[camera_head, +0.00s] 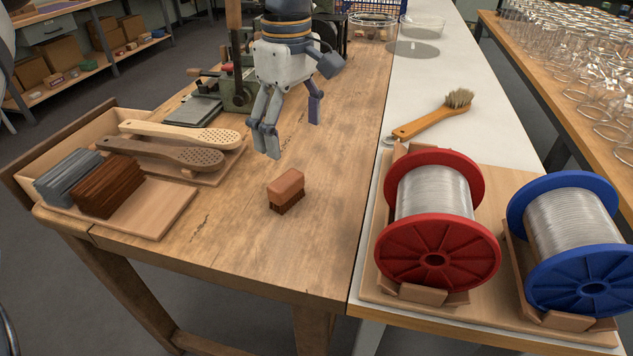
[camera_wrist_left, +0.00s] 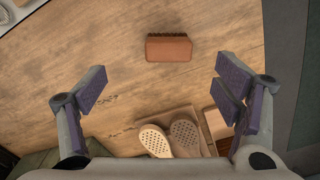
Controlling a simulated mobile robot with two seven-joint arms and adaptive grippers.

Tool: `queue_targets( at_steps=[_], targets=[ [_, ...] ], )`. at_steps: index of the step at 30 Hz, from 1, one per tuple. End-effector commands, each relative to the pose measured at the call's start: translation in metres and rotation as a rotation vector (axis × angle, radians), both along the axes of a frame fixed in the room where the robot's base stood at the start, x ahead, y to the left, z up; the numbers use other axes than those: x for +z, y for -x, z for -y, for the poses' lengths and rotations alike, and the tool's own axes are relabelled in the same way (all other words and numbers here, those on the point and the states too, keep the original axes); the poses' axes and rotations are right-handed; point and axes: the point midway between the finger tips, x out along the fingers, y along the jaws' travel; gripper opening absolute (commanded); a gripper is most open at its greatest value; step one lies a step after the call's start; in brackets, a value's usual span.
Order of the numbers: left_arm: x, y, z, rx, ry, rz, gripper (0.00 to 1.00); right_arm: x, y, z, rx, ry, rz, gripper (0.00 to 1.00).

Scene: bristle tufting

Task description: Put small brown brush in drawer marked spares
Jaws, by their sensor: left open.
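The small brown brush (camera_head: 286,190), a reddish-brown block over dark bristles, stands on the wooden bench (camera_head: 230,250) near its front. It also shows in the left wrist view (camera_wrist_left: 169,48), at the top centre. My left gripper (camera_head: 293,135) is open and empty above the bench, behind the brush and apart from it. Its spread fingers (camera_wrist_left: 160,92) show at both sides of the wrist view. A wooden box that looks like an open drawer (camera_head: 62,145) is at the bench's left edge. No spares marking is readable. My right gripper is not in view.
A wooden tray (camera_head: 150,212) left of the brush holds two perforated paddle blanks and grey and brown bristle bundles. Red (camera_head: 440,255) and blue (camera_head: 580,285) wire spools and a long-handled brush (camera_head: 435,115) are on the right. The bench around the small brush is clear.

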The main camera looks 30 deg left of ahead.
Motion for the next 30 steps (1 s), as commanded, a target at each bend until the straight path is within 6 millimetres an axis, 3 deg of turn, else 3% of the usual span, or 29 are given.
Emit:
queue_targets(
  at_steps=[6, 11, 18, 26, 30],
  targets=[
    [-0.049, 0.002, 0.000, 0.002, 0.005, -0.011, 0.83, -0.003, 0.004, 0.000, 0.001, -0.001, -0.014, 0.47],
    [-0.069, 0.002, -0.002, 0.002, 0.003, -0.008, 0.83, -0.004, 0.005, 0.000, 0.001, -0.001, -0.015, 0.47],
    [-0.112, 0.006, -0.009, 0.002, 0.003, -0.008, 0.83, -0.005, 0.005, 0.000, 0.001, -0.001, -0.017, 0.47],
    [-0.118, 0.006, -0.009, 0.002, 0.003, -0.005, 0.83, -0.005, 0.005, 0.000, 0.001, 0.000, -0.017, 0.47],
    [-0.118, 0.006, -0.009, 0.002, 0.003, -0.005, 0.56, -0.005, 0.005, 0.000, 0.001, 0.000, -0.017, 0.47]
  ],
)
